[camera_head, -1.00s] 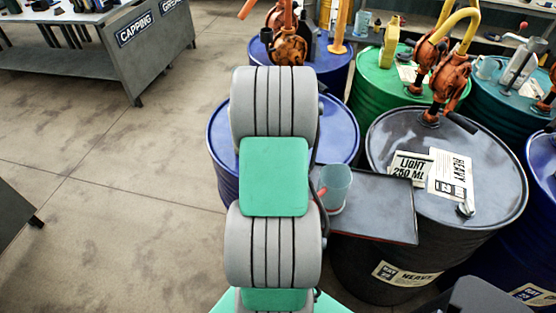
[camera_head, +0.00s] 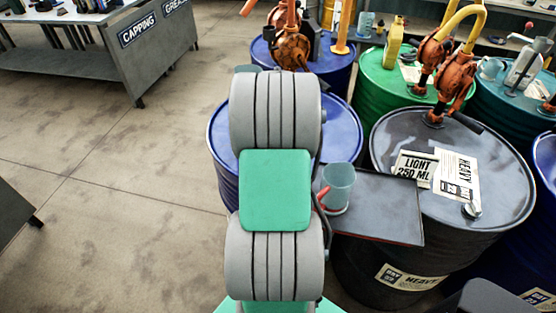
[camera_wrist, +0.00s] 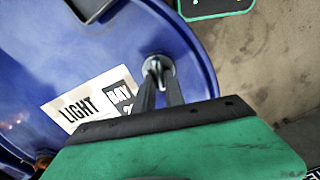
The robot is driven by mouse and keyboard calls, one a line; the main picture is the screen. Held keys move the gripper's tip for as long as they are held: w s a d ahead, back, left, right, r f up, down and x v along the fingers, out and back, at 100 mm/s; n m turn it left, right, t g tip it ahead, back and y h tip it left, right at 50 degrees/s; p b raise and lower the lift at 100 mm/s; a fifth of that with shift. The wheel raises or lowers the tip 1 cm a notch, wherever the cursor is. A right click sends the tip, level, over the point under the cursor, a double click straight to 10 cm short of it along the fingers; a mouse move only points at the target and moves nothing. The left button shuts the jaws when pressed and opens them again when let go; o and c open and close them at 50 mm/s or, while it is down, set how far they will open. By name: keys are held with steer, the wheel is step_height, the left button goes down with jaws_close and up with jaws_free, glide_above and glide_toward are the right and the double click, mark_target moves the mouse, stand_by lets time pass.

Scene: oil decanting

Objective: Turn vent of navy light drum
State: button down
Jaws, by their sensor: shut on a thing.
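The navy light drum (camera_head: 340,128) stands behind my arm in the head view, and my arm hides the middle of its top. In the wrist view the drum's blue lid (camera_wrist: 165,30) fills the left side, with a white label (camera_wrist: 90,105) reading LIGHT and BAY. The vent (camera_wrist: 158,68) is a small grey metal fitting near the lid's edge. My gripper (camera_wrist: 160,80) reaches down to it, with its two dark fingers shut on the vent. The gripper is hidden behind my arm in the head view.
A dark grey HEAVY drum (camera_head: 400,140) stands to the right, with a LIGHT 250 ML card (camera_head: 415,168) on it. A clear jug (camera_head: 337,187) with a red handle stands on a dark tray (camera_head: 385,215) right of my arm. Green drum (camera_head: 375,85) and pumps stand behind.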

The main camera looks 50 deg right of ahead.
steer(key=n, duration=0.5)
steer(key=shift+a+b, duration=0.15)
steer(key=shift+b, duration=0.2)
steer(key=shift+n, duration=0.3)
steer(key=c, duration=1.4)
jaws_free()
step_height(320, 180, up, 8)
steer(key=shift+s+f+b, duration=0.1)
steer(key=shift+b, duration=0.45)
